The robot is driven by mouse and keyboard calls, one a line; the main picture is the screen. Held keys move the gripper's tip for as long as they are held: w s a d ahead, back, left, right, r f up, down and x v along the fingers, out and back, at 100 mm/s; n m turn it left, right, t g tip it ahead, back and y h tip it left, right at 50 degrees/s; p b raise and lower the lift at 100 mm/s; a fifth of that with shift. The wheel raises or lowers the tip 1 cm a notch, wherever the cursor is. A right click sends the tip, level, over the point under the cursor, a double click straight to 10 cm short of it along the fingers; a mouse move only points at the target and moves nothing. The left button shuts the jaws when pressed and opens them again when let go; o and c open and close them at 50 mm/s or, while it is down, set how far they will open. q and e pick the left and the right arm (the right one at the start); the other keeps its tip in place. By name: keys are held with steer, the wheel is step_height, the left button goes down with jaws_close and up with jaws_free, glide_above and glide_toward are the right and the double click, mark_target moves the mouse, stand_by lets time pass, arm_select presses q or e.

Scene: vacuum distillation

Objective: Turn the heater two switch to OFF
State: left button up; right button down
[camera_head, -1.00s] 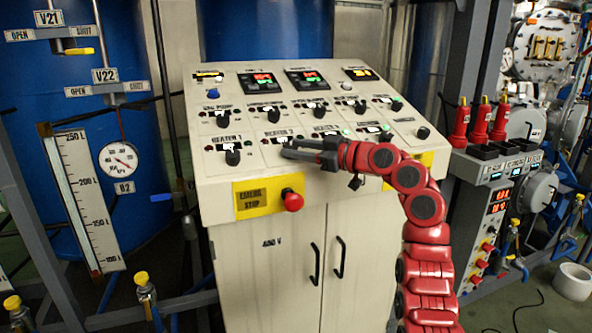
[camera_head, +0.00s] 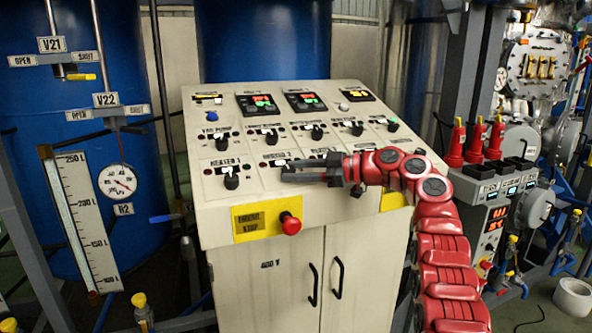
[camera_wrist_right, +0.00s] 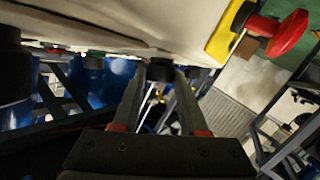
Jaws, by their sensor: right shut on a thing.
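The heater two switch sits in the lower row of the cream control panel (camera_head: 235,215), under the HEATER 2 label (camera_head: 275,163). In the head view my right gripper (camera_head: 284,173) covers its knob, so its setting cannot be read. In the right wrist view a dark knob (camera_wrist_right: 160,70) stands between the two fingertips of this gripper (camera_wrist_right: 160,80), which is shut on it. My left gripper is not in view.
The black heater 1 knob (camera_head: 231,182) is just left of my fingers. A row of black knobs (camera_head: 272,136) lies above. The red emergency stop button (camera_head: 290,224) on its yellow plate is below. Red-handled devices (camera_head: 476,142) stand to the right.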

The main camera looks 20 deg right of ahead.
steer(key=shift+a, duration=0.1)
steer(key=shift+c, duration=2.2)
jaws_free()
steer(key=b+v, duration=0.1)
steer(key=v, duration=1.6)
steer(key=shift+d, duration=0.25)
